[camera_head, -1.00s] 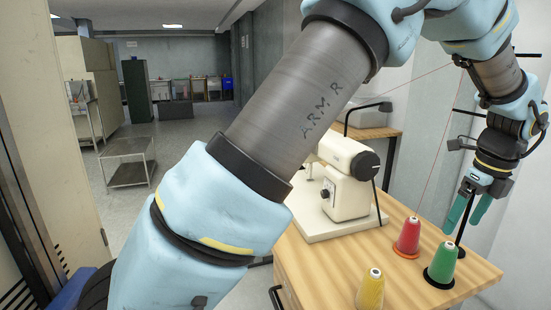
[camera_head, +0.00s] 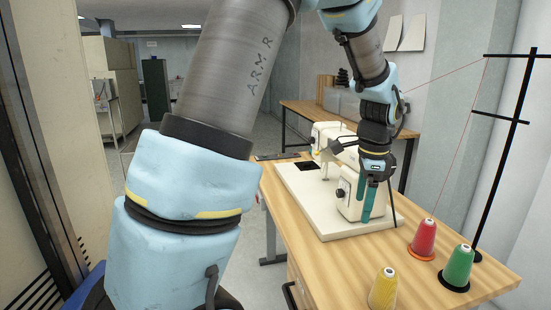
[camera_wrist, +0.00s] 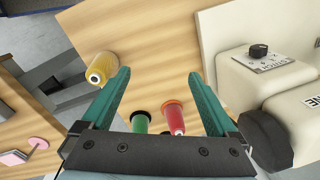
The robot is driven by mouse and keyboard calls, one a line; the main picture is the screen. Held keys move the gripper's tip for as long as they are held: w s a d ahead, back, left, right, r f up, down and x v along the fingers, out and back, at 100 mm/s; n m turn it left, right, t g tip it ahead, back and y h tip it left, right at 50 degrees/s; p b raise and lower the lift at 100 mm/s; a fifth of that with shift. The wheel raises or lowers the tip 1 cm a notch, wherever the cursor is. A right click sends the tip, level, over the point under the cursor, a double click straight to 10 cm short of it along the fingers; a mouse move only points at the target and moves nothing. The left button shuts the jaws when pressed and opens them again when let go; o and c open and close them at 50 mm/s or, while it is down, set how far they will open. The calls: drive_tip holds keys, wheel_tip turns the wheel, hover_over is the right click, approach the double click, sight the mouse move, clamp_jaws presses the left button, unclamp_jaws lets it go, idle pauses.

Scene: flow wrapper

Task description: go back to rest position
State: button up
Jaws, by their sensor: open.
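My gripper (camera_head: 368,205) has teal fingers pointing down and hangs in front of the white sewing machine (camera_head: 350,190) in the head view. In the wrist view my gripper (camera_wrist: 160,92) has its two fingers wide apart with nothing held between them. Beyond the fingers lie the wooden table top and the thread cones. The fingertips look apart from the cones. The lower part of the sewing machine is partly hidden behind my gripper.
A red cone (camera_head: 424,238), a green cone (camera_head: 458,267) and a yellow cone (camera_head: 383,289) stand on the wooden table (camera_head: 340,262) at front right. A black thread stand (camera_head: 508,150) rises at the right. Another table (camera_head: 310,112) stands behind.

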drive_tip(key=s+a+f+n, duration=0.1)
drive_tip(key=s+a+n, duration=0.2)
drive_tip(key=a+n, duration=0.6)
drive_tip(key=s+a+f+n, duration=0.1)
drive_tip(key=s+a+n, duration=0.2)
drive_tip(key=a+n, duration=0.6)
drive_tip(key=a, duration=0.9)
drive_tip(key=shift+s+a+f+n, duration=0.2)
drive_tip(key=shift+f+n, duration=0.1)
